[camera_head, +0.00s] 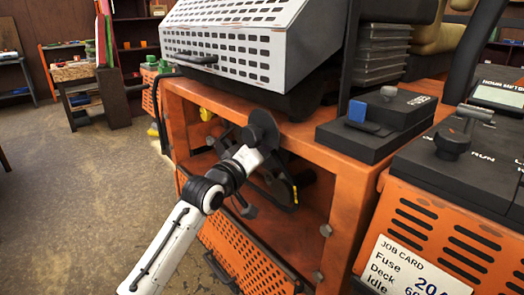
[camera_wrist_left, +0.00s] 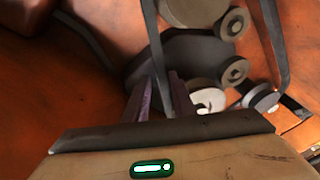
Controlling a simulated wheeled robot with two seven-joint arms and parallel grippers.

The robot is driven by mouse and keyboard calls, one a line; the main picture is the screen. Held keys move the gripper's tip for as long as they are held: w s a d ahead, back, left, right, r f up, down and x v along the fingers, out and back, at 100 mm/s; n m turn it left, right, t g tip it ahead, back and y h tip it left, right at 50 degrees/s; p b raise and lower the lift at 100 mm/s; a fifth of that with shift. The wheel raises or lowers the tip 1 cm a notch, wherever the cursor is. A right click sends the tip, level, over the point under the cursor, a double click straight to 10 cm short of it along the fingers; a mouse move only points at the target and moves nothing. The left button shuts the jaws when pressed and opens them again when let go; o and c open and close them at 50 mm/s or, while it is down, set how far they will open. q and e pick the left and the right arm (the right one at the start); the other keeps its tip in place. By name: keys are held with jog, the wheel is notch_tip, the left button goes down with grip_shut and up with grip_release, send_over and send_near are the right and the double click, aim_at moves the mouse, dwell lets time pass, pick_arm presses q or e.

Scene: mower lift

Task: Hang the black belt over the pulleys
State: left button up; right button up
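My left arm reaches from the lower left of the head view into the open orange housing, and its fingertips are hidden there. In the left wrist view my left gripper (camera_wrist_left: 162,97) shows two dark purplish fingers a little apart. A dark strand, seemingly the black belt (camera_wrist_left: 155,50), runs down from the top edge between them; I cannot tell whether they press on it. Another dark strand passes at the upper right. Grey round pulleys (camera_wrist_left: 235,71) sit right of the fingers, on or near a dark plate. Dark belt-like parts (camera_head: 267,186) show inside the housing. My right gripper is not in view.
The orange frame (camera_head: 345,195) surrounds the opening, with a slotted orange panel (camera_head: 245,255) below. A perforated white cover (camera_head: 235,42) sits above. A black box with a blue switch (camera_head: 357,110) and a control console (camera_head: 470,165) stand right. The floor (camera_head: 90,190) at left is clear.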

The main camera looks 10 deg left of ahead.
pick_arm(q)
jog(key=v, duration=1)
jog(key=shift+p, duration=0.45)
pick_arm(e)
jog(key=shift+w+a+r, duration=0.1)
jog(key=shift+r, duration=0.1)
pick_arm(q)
jog(key=shift+s+r, duration=0.1)
jog(key=shift+r, duration=0.05)
